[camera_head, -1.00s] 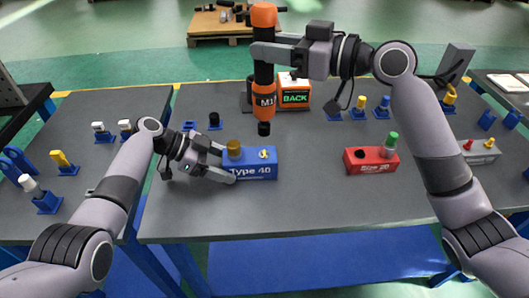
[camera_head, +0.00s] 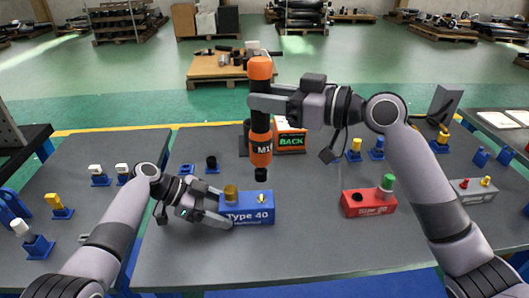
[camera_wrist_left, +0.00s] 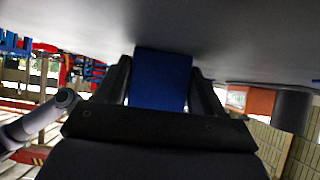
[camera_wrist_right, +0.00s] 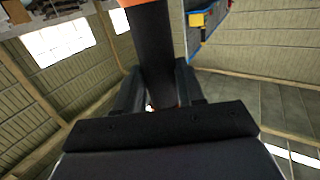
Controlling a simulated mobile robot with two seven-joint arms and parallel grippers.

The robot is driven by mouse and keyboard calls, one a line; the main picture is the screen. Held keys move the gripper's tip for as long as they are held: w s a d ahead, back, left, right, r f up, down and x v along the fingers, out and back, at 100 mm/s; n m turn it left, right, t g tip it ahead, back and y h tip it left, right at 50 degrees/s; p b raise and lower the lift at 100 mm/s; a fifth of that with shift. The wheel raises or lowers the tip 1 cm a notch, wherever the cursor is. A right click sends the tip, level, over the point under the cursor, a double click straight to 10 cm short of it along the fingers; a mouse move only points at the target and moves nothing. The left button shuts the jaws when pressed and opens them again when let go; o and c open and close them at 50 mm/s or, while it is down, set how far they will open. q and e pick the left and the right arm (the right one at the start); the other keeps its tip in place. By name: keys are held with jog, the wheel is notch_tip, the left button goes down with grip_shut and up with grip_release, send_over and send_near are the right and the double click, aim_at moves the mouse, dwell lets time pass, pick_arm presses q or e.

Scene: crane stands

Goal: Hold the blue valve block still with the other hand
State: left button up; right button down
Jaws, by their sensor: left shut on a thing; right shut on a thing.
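The blue valve block (camera_head: 250,207), marked "Type 40", sits on the grey table with a brass cap (camera_head: 230,193) on its top left. My left gripper (camera_head: 222,210) is shut on its left end; the left wrist view shows the blue block (camera_wrist_left: 161,80) between the fingers. My right gripper (camera_head: 262,102) is shut on the black middle of an upright orange and black tool (camera_head: 261,140). The tool's black tip is just above the block's right part; I cannot tell whether it touches. The right wrist view shows the tool's dark shaft (camera_wrist_right: 155,55) between the fingers.
A red block (camera_head: 368,204) with a green cap stands to the right. A box marked "BACK" (camera_head: 291,141) is behind the tool. A grey block (camera_head: 474,190) and several small blue stands are at the sides. The table front is clear.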

aim_at(269, 129)
jog(key=shift+f, duration=2)
jog(key=shift+w+d+g, duration=0.1)
jog(key=shift+g, duration=0.2)
jog(key=shift+n+g+y, duration=0.7)
jog(key=shift+n+g, duration=0.4)
jog(key=shift+g, duration=0.1)
jog(key=shift+f, duration=1.3)
dwell(1.9)
jog(key=shift+r, duration=2.95)
